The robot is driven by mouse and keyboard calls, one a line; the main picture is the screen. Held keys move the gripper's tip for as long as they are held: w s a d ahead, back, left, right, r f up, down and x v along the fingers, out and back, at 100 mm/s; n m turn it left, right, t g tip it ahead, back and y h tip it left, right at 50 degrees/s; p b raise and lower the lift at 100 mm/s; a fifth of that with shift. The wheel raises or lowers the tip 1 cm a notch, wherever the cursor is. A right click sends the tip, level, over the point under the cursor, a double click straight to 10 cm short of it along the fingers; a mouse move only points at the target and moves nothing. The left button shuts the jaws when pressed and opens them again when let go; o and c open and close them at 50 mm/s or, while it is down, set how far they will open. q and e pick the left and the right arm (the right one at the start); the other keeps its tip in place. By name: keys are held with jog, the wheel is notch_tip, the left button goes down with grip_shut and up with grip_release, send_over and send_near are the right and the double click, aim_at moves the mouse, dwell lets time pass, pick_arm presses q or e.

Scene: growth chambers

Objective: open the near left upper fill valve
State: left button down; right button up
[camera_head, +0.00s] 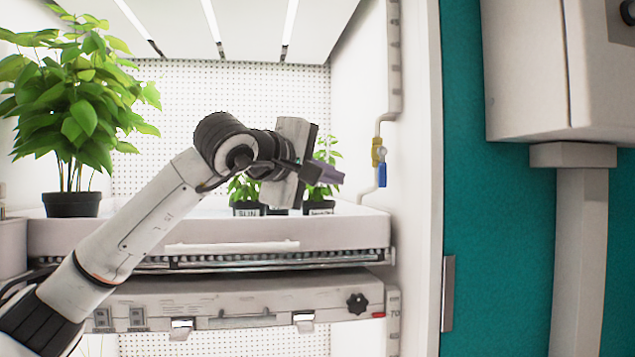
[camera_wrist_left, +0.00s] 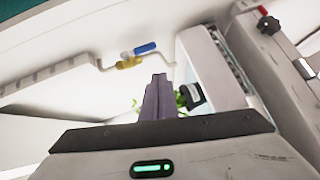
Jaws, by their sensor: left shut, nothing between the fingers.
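The fill valve has a brass body (camera_head: 377,152) and a blue lever (camera_head: 382,174), on a pale pipe along the chamber's right wall. In the head view the lever hangs down below the body. In the left wrist view the blue lever (camera_wrist_left: 145,48) and brass body (camera_wrist_left: 128,61) lie beyond the fingertips, slightly left. My left gripper (camera_head: 338,178) is shut and empty, left of the valve and apart from it. Its closed fingers (camera_wrist_left: 158,80) show in the wrist view. My right gripper is in neither view.
A white shelf tray (camera_head: 330,232) runs below my left arm. A large potted plant (camera_head: 75,150) stands at left, with small pots (camera_head: 320,207) behind the gripper. A lower unit has a black knob (camera_head: 357,303). The chamber's right door edge (camera_head: 428,180) stands right of the valve.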

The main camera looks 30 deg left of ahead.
pick_arm(q)
jog(key=s, duration=0.4)
jog(key=shift+a+r, duration=0.1)
jog(key=shift+a, duration=0.1)
